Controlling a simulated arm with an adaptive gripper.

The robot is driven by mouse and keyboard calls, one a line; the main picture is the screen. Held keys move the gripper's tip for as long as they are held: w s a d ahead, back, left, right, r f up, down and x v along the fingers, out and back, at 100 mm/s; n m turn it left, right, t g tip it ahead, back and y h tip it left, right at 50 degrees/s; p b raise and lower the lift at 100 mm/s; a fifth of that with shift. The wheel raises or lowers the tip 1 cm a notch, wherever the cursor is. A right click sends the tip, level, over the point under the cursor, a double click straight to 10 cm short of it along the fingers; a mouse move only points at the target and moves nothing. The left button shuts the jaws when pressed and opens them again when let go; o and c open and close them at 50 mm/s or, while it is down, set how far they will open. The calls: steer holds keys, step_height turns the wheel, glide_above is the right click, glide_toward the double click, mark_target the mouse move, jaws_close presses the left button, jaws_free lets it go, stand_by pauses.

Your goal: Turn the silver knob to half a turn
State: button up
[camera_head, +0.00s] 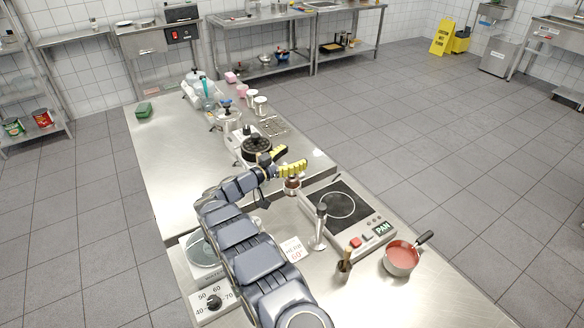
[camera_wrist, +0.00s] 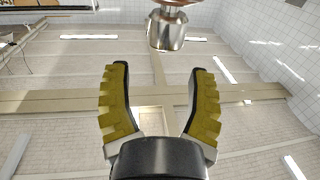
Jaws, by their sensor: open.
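My gripper (camera_head: 296,157) is open, its yellow ribbed fingers spread above the metal table, beside a small brown-topped silver item (camera_head: 292,184). In the wrist view my gripper (camera_wrist: 158,68) shows nothing between its fingers. A shiny silver cylinder (camera_wrist: 166,33) with a copper-coloured part at its end shows at the top there, beyond the fingertips and apart from them. It looks like the silver knob, but I cannot tell for sure. A dark knob (camera_head: 213,301) sits on a white dial panel marked with numbers at lower left in the head view.
A hotplate (camera_head: 337,205) with a red button stands right of my gripper, and a saucepan (camera_head: 401,257) with red contents is near the front right. A black-topped pot (camera_head: 257,147) is close behind my gripper. A silver upright tool (camera_head: 320,228) stands in front of the hotplate.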

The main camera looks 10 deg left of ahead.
step_height(320, 180, up, 5)
steer(key=shift+r, duration=0.1)
steer(key=shift+r, duration=0.1)
steer(key=w+d+r+n+t+y, duration=0.1)
steer(key=d+r+n+t+y, duration=0.3)
steer(key=d+r, duration=0.45)
steer(key=s+a+f+n+g+y, duration=0.1)
steer(key=s+a+f+n+y, duration=0.3)
steer(key=s+a+n+y, duration=0.4)
step_height(320, 180, down, 14)
steer(key=m+y, duration=0.2)
steer(key=shift+w+a, duration=0.15)
steer(key=shift+w, duration=1.6)
steer(key=shift+w+a, duration=0.1)
steer(key=shift+w, duration=1.65)
steer(key=shift+c, duration=0.3)
